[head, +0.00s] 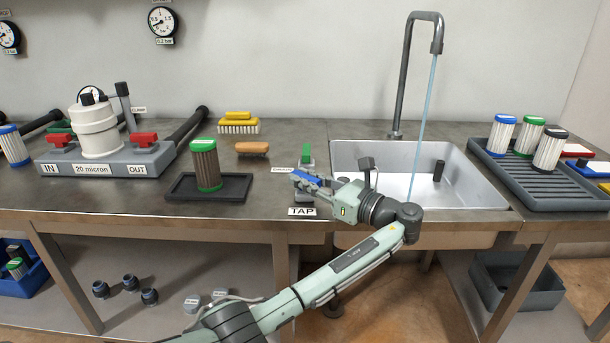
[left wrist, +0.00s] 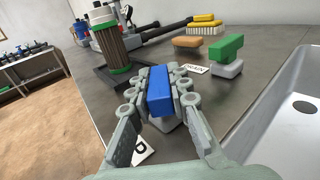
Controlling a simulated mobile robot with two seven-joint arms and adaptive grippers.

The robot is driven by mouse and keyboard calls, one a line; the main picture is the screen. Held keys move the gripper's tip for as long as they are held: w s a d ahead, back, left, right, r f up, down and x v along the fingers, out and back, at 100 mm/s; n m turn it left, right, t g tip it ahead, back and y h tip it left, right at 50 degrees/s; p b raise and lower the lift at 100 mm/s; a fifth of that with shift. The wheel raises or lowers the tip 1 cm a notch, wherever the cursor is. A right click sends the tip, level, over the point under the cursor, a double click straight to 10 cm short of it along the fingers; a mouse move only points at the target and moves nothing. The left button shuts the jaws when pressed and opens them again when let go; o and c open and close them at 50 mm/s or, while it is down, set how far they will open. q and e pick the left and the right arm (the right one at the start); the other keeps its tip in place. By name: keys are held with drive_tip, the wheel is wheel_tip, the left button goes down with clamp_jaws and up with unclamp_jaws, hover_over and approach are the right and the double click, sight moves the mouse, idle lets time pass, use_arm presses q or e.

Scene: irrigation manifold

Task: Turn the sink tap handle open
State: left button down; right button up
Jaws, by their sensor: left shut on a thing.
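The blue tap handle (head: 304,177) sits on a small grey valve base behind the TAP label (head: 302,211), at the bench's front edge left of the sink. My left gripper (head: 308,181) is shut on it. In the left wrist view the blue handle (left wrist: 158,90) lies between the two fingers, which touch its sides. The fingers hide part of the valve base. A pale blue stream of water (head: 424,110) runs from the tall grey spout (head: 404,70) down into the sink (head: 478,185). My right gripper is not in view.
The green drain handle (head: 306,153) stands just behind the tap handle. A dirty green-capped filter (head: 205,165) stands on a black tray (head: 240,190) to the left. An orange sponge (head: 252,148) lies behind. A grey rack (head: 500,180) with several filters is right of the sink.

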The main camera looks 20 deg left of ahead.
use_arm(q)
drive_tip(key=shift+f, duration=0.1)
idle(0.4)
drive_tip(key=c, duration=1.4)
unclamp_jaws()
drive_tip(key=v, duration=1.2)
drive_tip(key=shift+w, duration=0.1)
drive_tip(key=shift+w, duration=0.1)
